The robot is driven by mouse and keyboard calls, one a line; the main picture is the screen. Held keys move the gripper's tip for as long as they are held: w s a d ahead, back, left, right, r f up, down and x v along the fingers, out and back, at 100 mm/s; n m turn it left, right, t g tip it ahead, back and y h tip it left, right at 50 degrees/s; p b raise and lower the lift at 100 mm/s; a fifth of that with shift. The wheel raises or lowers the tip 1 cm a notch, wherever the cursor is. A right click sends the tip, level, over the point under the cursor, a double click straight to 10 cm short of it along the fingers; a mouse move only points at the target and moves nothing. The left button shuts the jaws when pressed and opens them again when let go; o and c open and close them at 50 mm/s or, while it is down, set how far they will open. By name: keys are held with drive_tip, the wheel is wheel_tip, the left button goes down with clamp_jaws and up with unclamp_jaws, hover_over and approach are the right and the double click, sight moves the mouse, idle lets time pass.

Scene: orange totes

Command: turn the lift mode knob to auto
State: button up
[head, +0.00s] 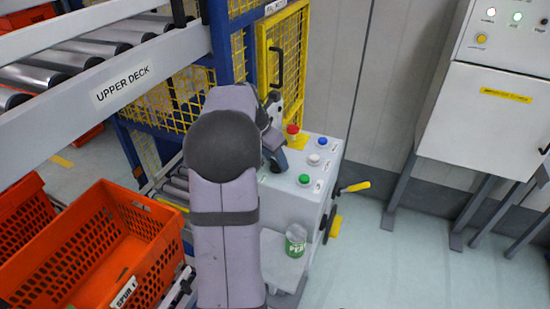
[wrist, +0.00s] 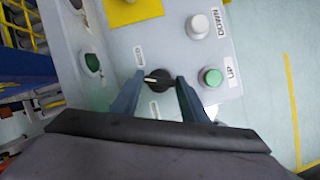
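The lift mode knob (wrist: 157,79) is a small black dial on the grey control panel (wrist: 120,43) in the wrist view. Its white pointer mark faces left in that view. One small label (wrist: 138,57) sits above it and another (wrist: 154,110) below it; I cannot read them clearly. My gripper (wrist: 160,84) has one finger on each side of the knob, with a slight gap showing, so it looks open around it. In the head view my gripper (head: 275,158) is over the panel's left part and the knob is hidden.
A white DOWN button (wrist: 197,26) and a green UP button (wrist: 211,77) lie right of the knob. A red button (head: 292,130) stands on the panel (head: 283,193). A can (head: 296,240) is in front. Yellow mesh (head: 262,80) and orange totes (head: 150,222) are at the left.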

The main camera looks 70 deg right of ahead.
drive_tip(key=shift+r, duration=0.15)
drive_tip(key=m+p, duration=0.2)
drive_tip(key=p, duration=0.1)
drive_tip(key=shift+w+r+m+g+y, duration=0.1)
drive_tip(key=shift+r+m+g+y, duration=0.05)
drive_tip(key=shift+m+g+y, duration=0.2)
drive_tip(key=shift+d+f+m+g+y+p, duration=0.1)
drive_tip(key=shift+m+g+y+p, duration=0.1)
drive_tip(key=shift+m+p, duration=0.3)
drive_tip(key=shift+f+m+g+y+p, duration=0.1)
drive_tip(key=shift+m+g+p, duration=0.05)
drive_tip(key=shift+m+p, duration=0.3)
drive_tip(key=o, duration=0.8)
drive_tip(key=shift+c, duration=0.2)
